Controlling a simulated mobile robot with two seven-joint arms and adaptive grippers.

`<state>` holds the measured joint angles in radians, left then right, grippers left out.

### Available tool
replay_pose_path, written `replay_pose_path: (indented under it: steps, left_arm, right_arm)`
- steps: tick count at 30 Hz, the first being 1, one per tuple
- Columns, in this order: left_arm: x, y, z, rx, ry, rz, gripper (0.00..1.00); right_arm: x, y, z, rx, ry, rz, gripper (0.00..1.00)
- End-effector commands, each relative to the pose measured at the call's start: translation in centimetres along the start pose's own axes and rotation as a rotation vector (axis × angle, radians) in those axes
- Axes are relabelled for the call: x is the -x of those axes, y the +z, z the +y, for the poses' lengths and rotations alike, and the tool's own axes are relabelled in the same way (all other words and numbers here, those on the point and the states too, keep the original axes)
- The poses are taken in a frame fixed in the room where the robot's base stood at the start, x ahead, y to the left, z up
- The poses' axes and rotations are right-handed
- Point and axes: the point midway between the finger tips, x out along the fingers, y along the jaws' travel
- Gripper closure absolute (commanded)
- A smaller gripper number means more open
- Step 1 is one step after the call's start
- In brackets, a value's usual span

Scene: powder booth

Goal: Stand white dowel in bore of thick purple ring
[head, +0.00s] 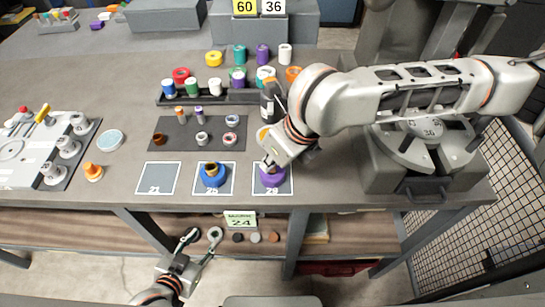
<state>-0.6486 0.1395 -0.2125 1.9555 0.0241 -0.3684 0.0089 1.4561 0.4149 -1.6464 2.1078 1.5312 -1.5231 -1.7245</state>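The thick purple ring (273,181) lies on the rightmost marked square at the table's front edge. My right gripper (268,164) is directly over it, pointing down, and hides its upper part and bore. A small pale patch shows at that gripper's tip; I cannot tell whether it is the white dowel or a finger, nor whether the fingers are shut. No white dowel can be made out for certain. My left gripper (203,237) is open and empty, low in front of the table's front edge.
A blue ring (212,183) sits on the middle square; the left square (158,179) is bare. Behind are a dark mat (177,140) with small parts and a black rack (168,100) of coloured spools. A grey fixture plate (28,150) and an orange part (92,172) stand left.

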Motion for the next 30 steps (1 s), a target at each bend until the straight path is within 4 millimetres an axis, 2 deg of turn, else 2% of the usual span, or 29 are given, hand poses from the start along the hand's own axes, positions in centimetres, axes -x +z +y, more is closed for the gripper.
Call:
replay_pose_path:
  steps: [16,17,19,27,30]
  left_arm:
    - [0.01,-0.39,-0.10,0.001,-0.002,0.009,0.60]
    - [0.01,-0.39,-0.10,0.001,-0.002,0.009,0.60]
    - [0.01,-0.40,-0.10,0.001,-0.002,0.009,0.60]
    - [0.04,-0.07,-0.06,0.000,-0.002,0.003,0.60]
    - [0.03,-0.09,-0.06,0.000,-0.002,0.003,0.60]
  right_arm:
    - [-0.92,-0.39,0.02,0.001,0.000,0.000,1.00]
    - [-0.93,-0.39,0.02,0.001,0.000,0.000,0.84]
    - [-0.91,-0.39,0.03,0.001,0.000,0.000,0.67]
    - [-0.89,-0.45,0.04,0.000,0.001,0.001,0.67]
    - [-0.32,-0.38,0.01,0.000,0.000,0.000,0.67]
